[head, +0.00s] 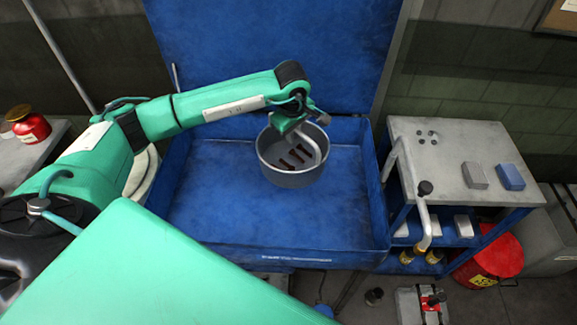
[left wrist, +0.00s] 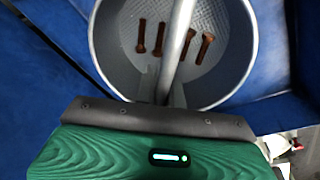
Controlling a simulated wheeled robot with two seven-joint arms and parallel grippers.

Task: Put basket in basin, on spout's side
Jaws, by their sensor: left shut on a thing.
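The basket (head: 291,180) is a round grey metal pan with several rusty bolts (head: 296,157) lying inside. It is over the back right part of the blue basin (head: 215,205) and looks upright. I cannot tell whether its bottom touches the basin floor. My left gripper (head: 294,125) is shut on the basket's handle (left wrist: 176,50), at the basket's back edge in the head view. The basket also shows in the left wrist view (left wrist: 112,72), with the handle crossing over the bolts. I cannot make out the spout clearly. My right gripper is not in view.
The basin's raised blue lid (head: 270,45) stands behind it. A grey-topped cart (head: 445,150) stands close on the right, with a grey block (head: 474,175) and a blue block (head: 510,176) on top. A red can (head: 490,258) is beside it. The basin's left and front floor are clear.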

